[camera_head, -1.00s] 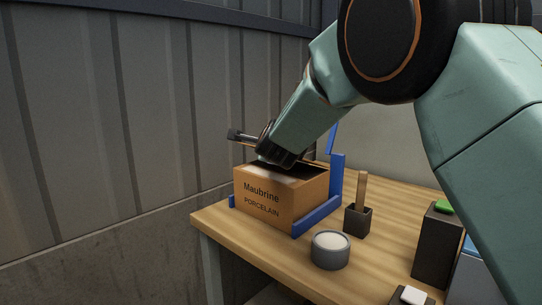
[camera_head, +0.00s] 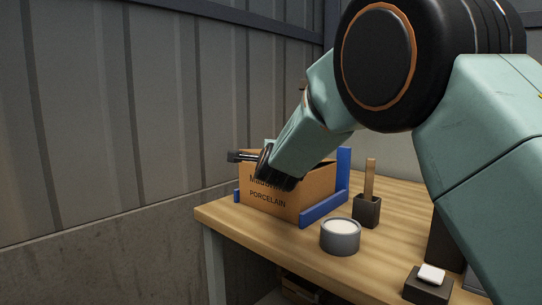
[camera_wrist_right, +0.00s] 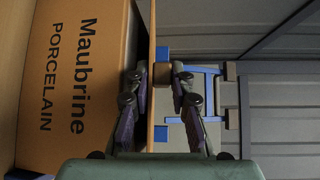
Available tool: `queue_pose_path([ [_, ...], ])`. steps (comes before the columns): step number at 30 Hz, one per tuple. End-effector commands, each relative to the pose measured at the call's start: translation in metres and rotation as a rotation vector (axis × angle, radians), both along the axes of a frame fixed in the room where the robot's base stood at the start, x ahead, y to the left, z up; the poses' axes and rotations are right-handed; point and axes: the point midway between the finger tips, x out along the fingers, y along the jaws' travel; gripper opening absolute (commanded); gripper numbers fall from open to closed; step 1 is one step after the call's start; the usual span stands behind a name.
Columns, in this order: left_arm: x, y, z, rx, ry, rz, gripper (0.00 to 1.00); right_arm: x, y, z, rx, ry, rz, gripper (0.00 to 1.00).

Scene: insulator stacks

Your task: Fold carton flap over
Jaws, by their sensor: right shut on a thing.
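The brown carton (camera_head: 284,203), printed "Maubrine PORCELAIN", stands in a blue frame (camera_head: 343,170) at the bench's far left corner. Its printed face (camera_wrist_right: 72,75) fills the left of the right wrist view. My right gripper (camera_head: 275,178) is at the carton's upper front edge, covering part of the lettering. In the wrist view the carton flap (camera_wrist_right: 152,60) shows edge-on as a thin brown strip. The right gripper (camera_wrist_right: 160,75) has one finger on each side of it and is shut on it. In the head view the gripper hides this flap. My left gripper is not in view.
A round grey tub (camera_head: 340,238) and a dark holder with a wooden handle (camera_head: 369,187) stand right of the carton. A dark block with a white piece (camera_head: 431,274) is nearer. A ribbed metal wall (camera_head: 120,120) rises behind the wooden bench (camera_head: 290,233).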

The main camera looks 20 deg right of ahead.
Motion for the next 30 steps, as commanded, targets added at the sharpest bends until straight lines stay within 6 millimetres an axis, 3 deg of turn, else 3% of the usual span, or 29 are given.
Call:
queue_pose_path([
  [10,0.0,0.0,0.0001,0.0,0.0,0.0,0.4,0.0002,-0.0003,0.0006,-0.002,-0.001,0.0,0.0],
  [11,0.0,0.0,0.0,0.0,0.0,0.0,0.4,0.0001,-0.0002,0.0007,-0.002,-0.001,0.0,0.23],
  [17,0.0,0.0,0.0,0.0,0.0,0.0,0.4,-0.0003,0.0004,0.0005,-0.001,-0.001,0.0,0.4],
  [30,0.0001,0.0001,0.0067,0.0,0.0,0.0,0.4,-0.0008,0.0014,0.0046,0.013,0.007,0.0,0.41],
])
